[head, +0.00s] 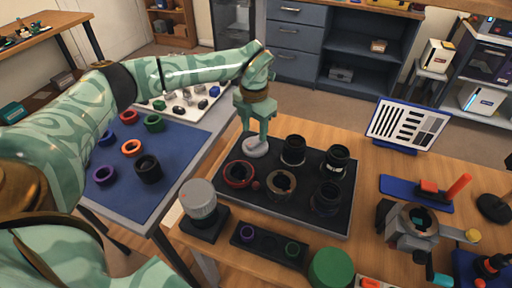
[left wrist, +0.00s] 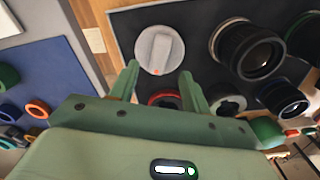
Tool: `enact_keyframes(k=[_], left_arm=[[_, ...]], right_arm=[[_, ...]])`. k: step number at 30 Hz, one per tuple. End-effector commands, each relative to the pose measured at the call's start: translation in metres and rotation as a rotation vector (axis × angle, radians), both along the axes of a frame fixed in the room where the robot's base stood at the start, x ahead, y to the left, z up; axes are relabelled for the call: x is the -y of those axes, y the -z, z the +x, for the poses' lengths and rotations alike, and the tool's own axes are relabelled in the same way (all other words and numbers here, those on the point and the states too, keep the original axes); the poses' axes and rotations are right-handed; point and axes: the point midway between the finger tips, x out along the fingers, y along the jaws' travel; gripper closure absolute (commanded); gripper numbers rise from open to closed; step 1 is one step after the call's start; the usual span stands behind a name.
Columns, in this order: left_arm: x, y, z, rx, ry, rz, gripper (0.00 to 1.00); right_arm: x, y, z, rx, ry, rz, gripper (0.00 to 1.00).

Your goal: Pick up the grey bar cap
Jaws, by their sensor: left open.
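The grey bar cap (head: 256,150) is a light grey disc at the far left corner of the black mat (head: 224,208). In the left wrist view the cap (left wrist: 158,48) shows a raised bar across its top and a small orange mark near its rim. My left gripper (head: 257,138) points down above the cap. In the left wrist view its two fingers (left wrist: 160,74) are apart with nothing between them, and the cap shows just beyond the tips. Whether the tips touch it cannot be told. My right gripper is not in view.
Several dark lens barrels (head: 293,151) and a red ring (head: 239,174) stand on the mat close to the cap. A grey-topped cylinder (head: 199,198) is at the near left. A blue mat (head: 188,143) with coloured rings lies left. Bare wood shows right of the black mat.

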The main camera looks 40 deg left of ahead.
Motion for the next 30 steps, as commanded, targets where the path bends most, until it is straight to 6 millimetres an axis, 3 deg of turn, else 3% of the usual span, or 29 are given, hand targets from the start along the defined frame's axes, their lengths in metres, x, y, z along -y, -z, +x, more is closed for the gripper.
enact_keyframes(k=[1,6,13,14,18,30], left_arm=[[0.000,0.015,0.002,-0.006,0.000,0.000,0.53],[-0.001,0.041,0.005,-0.006,0.001,0.000,0.53],[-0.001,0.040,0.004,-0.002,0.001,0.000,0.53],[-0.001,0.040,0.004,-0.002,0.001,0.000,0.58],[-0.001,0.040,0.005,-0.002,0.001,0.000,0.97],[-0.001,0.034,0.005,0.000,0.001,0.000,1.00]], right_arm=[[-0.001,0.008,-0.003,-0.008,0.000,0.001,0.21],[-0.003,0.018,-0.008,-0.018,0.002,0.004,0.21],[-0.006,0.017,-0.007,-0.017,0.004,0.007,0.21],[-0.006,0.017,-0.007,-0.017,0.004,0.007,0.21],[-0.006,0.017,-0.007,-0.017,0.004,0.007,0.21],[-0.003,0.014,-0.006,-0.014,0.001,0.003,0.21]])
